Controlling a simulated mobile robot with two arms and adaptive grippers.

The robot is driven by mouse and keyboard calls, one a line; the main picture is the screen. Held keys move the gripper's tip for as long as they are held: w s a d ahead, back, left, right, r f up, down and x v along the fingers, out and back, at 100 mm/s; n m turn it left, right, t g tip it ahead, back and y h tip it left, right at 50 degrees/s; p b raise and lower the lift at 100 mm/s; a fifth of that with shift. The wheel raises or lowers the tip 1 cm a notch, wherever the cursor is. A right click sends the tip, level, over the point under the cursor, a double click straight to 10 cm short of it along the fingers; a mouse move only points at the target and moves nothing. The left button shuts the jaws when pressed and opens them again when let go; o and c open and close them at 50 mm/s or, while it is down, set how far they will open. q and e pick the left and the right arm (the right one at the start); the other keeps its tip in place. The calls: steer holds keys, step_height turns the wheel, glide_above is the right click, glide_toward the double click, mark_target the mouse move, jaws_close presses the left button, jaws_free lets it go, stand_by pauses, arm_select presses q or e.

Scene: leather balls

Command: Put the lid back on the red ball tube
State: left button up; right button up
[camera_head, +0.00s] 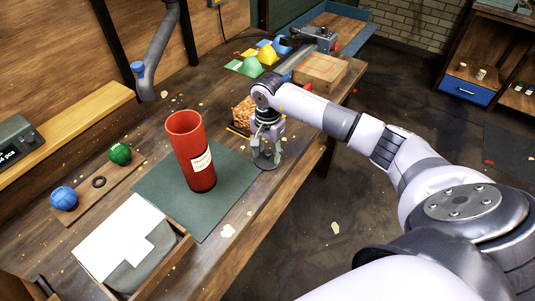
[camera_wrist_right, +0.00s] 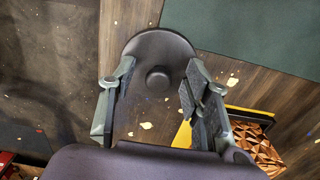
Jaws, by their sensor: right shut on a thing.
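The red ball tube (camera_head: 190,150) stands upright on a dark green mat (camera_head: 232,172), its top open and a white label on its side. The lid is a dark round disc (camera_wrist_right: 160,45) with a small knob in the middle; it also shows in the head view (camera_head: 265,163) below my right gripper. My right gripper (camera_head: 267,147) is shut on the lid, with its two fingers (camera_wrist_right: 159,78) at opposite sides of the rim. It is to the right of the tube, near the mat's right edge. Whether the lid touches the table is unclear. My left gripper is not in view.
An open box (camera_head: 150,262) is at the front. A patterned block (camera_head: 243,113) is behind my gripper.

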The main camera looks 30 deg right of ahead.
mark_target(268, 152)
steer(key=shift+s+r, duration=0.15)
steer(key=shift+r, duration=0.05)
jaws_close()
step_height(268, 152, up, 19)
steer(key=b, duration=0.2)
